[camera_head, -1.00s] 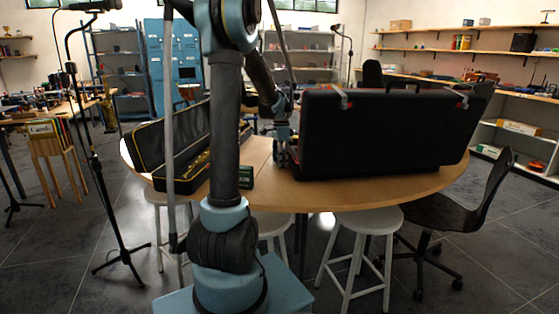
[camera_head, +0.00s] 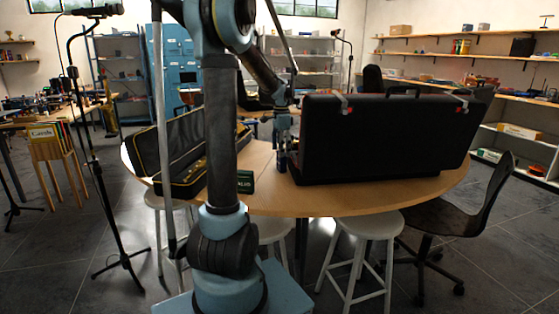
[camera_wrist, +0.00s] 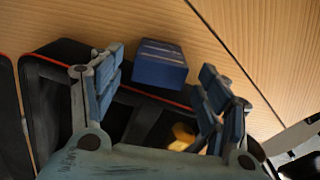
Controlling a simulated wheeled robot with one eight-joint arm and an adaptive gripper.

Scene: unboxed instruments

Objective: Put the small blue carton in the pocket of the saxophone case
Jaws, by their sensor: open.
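The small blue carton (camera_wrist: 158,68) lies on the wooden table beside a red-edged black case (camera_wrist: 60,58) in the wrist view. My gripper (camera_wrist: 161,64) is open, with one finger on each side of the carton and visible gaps to both. A gold-coloured piece (camera_wrist: 182,137) shows inside the case, partly hidden by my gripper. In the head view my gripper (camera_head: 282,158) is low at the left end of the large black case (camera_head: 385,138), whose raised lid hides its inside. I cannot make out the carton or a pocket there.
A long open case with yellow trim (camera_head: 146,152) lies on the left of the round table (camera_head: 320,200). A small dark green box (camera_head: 245,182) stands near the front edge. Stools (camera_head: 365,224) and a black chair (camera_head: 470,215) stand around the table.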

